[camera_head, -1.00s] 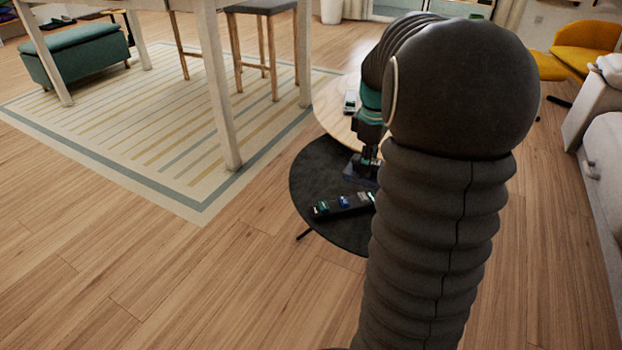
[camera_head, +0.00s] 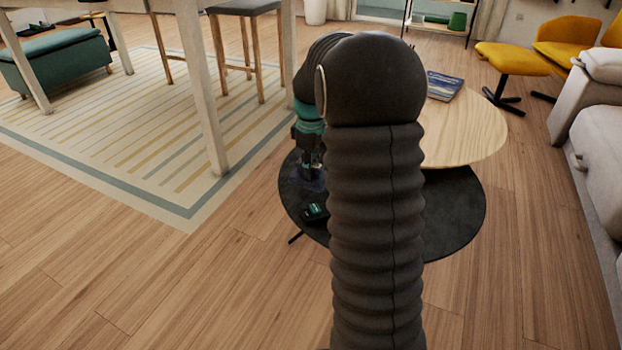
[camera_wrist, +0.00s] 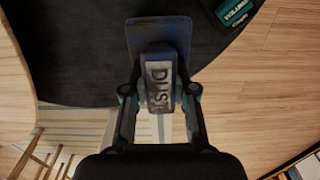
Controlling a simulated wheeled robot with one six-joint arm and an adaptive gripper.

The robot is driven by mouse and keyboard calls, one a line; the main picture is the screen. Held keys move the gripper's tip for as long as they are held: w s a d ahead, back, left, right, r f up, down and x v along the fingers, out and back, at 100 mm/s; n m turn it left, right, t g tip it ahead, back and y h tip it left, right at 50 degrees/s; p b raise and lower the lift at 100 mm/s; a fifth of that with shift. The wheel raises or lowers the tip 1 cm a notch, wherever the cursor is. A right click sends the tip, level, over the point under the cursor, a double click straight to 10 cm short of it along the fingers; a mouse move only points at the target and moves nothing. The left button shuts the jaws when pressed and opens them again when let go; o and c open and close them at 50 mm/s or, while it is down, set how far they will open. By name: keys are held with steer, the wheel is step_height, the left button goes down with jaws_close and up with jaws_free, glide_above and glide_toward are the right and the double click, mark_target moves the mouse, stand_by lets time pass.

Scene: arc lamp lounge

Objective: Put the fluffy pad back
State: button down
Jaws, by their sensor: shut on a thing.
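My gripper (camera_wrist: 158,92) is shut on a grey block lettered "DUST" (camera_wrist: 158,76) in the wrist view. A flat dark blue-grey slab (camera_wrist: 145,27) extends beyond the block; I cannot tell if it is the fluffy pad or fixed to the block. No fluffy surface shows. In the head view my gripper (camera_head: 312,170) is low over the left part of the round black table (camera_head: 455,212), with the bluish slab beneath it. I cannot tell whether the slab touches the table. A green-and-black piece (camera_head: 314,211) lies close by, its label partly readable in the wrist view (camera_wrist: 235,12).
A round light wood table (camera_head: 475,130) with a book (camera_head: 443,86) overlaps the black table at the back. My arm hides the black table's middle. A pale table leg (camera_head: 205,100) stands on the striped rug (camera_head: 150,150) to the left. Wood floor in front is clear.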

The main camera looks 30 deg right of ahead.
steer(key=shift+f+b, duration=0.35)
steer(key=shift+f, duration=1.55)
steer(key=shift+f, duration=0.2)
steer(key=c, duration=0.9)
jaws_free()
steer(key=shift+c, duration=0.2)
steer(key=shift+r, duration=0.1)
